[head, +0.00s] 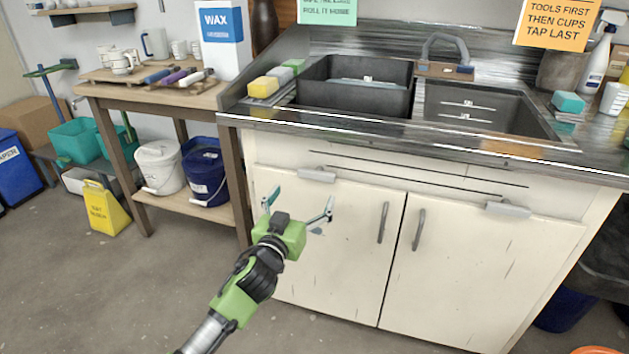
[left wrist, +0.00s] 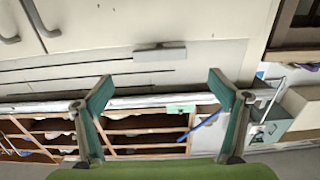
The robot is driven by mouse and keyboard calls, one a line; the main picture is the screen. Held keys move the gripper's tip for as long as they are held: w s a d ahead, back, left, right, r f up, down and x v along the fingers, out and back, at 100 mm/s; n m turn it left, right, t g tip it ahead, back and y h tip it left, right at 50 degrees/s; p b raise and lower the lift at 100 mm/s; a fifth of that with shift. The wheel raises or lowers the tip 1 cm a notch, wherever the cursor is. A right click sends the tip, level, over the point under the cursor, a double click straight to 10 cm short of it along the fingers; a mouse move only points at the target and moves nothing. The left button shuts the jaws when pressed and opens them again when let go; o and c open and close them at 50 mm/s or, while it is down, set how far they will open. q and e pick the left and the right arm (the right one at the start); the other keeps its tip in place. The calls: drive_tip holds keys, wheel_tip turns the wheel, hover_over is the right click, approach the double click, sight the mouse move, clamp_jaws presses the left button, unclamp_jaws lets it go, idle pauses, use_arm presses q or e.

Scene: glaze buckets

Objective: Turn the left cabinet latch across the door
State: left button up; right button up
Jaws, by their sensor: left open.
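The left cabinet latch (head: 317,174) is a pale grey bar lying roughly level near the top edge of the left cabinet door (head: 335,240). It also shows in the left wrist view (left wrist: 160,52), where the picture looks upside down. My left gripper (head: 300,203) is open and empty in front of the left door, a little below the latch in the head view. In the left wrist view its two green fingers (left wrist: 160,88) are spread wide, with the latch beyond the gap between them. I see no contact with the latch. My right gripper is not in view.
A similar right latch (head: 508,209) is on the right door (head: 480,270). Two door handles (head: 383,222) stand near the middle seam. The counter edge (head: 400,141) overhangs above. A wooden table (head: 150,95) with buckets below stands left. The floor in front is clear.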

sight(316, 176)
use_arm(q)
drive_tip(key=b+x, duration=0.1)
drive_tip(key=x, duration=0.7)
drive_tip(key=shift+d+f+b, duration=0.1)
drive_tip(key=shift+f+b, duration=0.05)
drive_tip(key=shift+b, duration=0.25)
drive_tip(key=shift+w+d, duration=0.1)
drive_tip(key=shift+w, duration=0.4)
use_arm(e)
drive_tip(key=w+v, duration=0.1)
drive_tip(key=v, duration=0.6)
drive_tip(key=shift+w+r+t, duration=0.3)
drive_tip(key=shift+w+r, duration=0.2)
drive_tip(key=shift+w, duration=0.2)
use_arm(q)
drive_tip(key=c, duration=1.1)
